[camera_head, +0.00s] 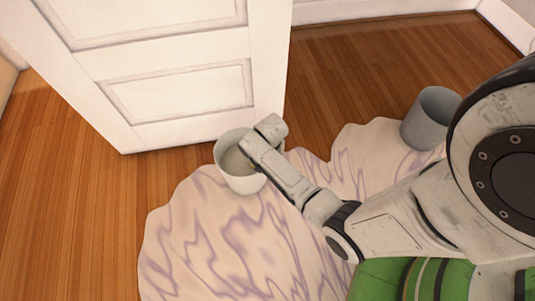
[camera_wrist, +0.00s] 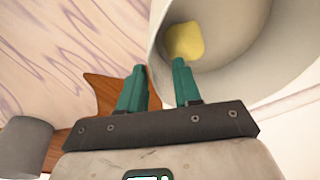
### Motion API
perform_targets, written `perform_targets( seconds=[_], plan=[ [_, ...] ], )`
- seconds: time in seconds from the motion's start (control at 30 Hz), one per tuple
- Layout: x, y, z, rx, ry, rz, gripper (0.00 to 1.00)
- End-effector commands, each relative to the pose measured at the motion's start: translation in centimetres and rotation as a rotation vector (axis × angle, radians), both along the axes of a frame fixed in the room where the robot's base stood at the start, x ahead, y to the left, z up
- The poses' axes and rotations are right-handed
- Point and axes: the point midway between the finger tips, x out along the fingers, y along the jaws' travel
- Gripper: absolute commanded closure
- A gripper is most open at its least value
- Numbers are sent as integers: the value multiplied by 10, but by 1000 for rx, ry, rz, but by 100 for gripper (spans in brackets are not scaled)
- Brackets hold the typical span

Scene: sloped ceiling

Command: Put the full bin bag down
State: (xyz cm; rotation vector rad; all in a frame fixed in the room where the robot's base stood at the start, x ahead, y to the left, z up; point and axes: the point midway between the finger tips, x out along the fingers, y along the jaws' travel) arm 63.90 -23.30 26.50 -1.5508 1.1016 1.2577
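No bin bag can be made out in either view. A white bin (camera_head: 243,184) appears to stand upright on the pale, purple-veined rug, near the door. My gripper is over its right rim in the head view, with the fingers hidden there. In the wrist view the two teal fingers of my gripper (camera_wrist: 158,66) are apart, with a clear gap between them. The left finger shows outside the white bin (camera_wrist: 230,62) and the right finger shows against its inside. A yellow lump (camera_wrist: 184,41) lies inside the bin; I cannot tell what it is.
A grey bin (camera_head: 431,119) stands at the right edge of the rug (camera_head: 190,245) and also shows in the wrist view (camera_wrist: 24,146). A white panelled door (camera_head: 180,93) stands just behind the white bin. Bare wooden floor (camera_head: 70,190) is free at left.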

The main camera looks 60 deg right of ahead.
Motion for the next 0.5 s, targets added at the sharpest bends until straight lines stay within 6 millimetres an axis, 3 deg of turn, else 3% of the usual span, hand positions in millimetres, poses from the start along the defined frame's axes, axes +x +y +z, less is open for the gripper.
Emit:
perform_targets(
  seconds=[0.03, 0.2, 0.5],
  plan=[
    [-1, 1, 16, -1, -1, 1, 67],
    [-5, 6, 52, 0, -2, 0, 67],
    [-11, 11, 94, 0, 0, 0, 67]
  ],
)
